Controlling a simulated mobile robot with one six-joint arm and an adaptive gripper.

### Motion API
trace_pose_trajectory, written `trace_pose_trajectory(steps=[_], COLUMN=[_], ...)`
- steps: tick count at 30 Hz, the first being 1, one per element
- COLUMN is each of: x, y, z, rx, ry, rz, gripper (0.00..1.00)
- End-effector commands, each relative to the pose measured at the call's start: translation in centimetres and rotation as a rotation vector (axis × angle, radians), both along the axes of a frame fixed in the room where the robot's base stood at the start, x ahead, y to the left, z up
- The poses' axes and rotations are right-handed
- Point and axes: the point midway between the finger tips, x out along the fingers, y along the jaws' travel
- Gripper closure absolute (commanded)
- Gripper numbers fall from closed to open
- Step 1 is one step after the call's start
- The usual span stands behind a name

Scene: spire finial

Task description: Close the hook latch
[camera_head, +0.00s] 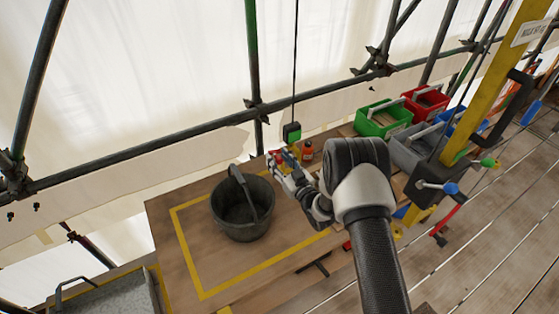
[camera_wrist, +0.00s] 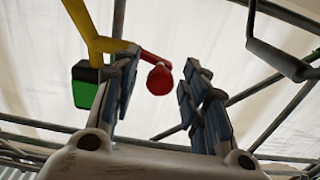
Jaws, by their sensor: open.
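My gripper (camera_head: 281,161) is open beside the bucket's upright handle, over the wooden platform. In the wrist view its two blue-padded fingers (camera_wrist: 160,82) stand apart, with a red ball knob (camera_wrist: 159,79) showing between them. A yellow curved arm (camera_wrist: 92,38), which looks like part of the hook, runs behind the left finger towards the knob. A green and black block (camera_wrist: 87,86) is left of the fingers. It hangs on a dark cable in the head view (camera_head: 292,131). I cannot tell whether the knob touches a finger, or how the latch sits.
A dark bucket (camera_head: 242,212) stands inside a yellow outline on the platform (camera_head: 165,225). Green (camera_head: 383,119) and red (camera_head: 426,101) bins stand farther right. Scaffold tubes (camera_head: 130,140) run behind. A yellow post (camera_head: 492,75) rises at right.

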Motion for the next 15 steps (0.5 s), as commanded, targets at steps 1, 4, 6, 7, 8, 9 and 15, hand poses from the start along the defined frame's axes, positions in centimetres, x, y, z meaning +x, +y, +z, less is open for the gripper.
trace_pose_trajectory(steps=[1,4,6,7,8,9,15], x=[0.0,-0.01,-0.02,-0.01,-0.01,-0.01,-0.02], y=[-0.01,-0.02,-0.03,-0.03,-0.03,-0.03,-0.04], z=[0.0,0.0,0.01,0.01,0.01,0.01,0.02], rx=[0.0,0.0,0.0,-0.001,-0.001,-0.001,-0.001], ry=[0.0,0.0,0.0,-0.001,-0.001,-0.001,-0.001], rz=[0.0,0.0,0.0,0.0,0.0,0.0,0.0], gripper=[0.59,0.65,0.7,0.72,0.74,0.76,0.9])
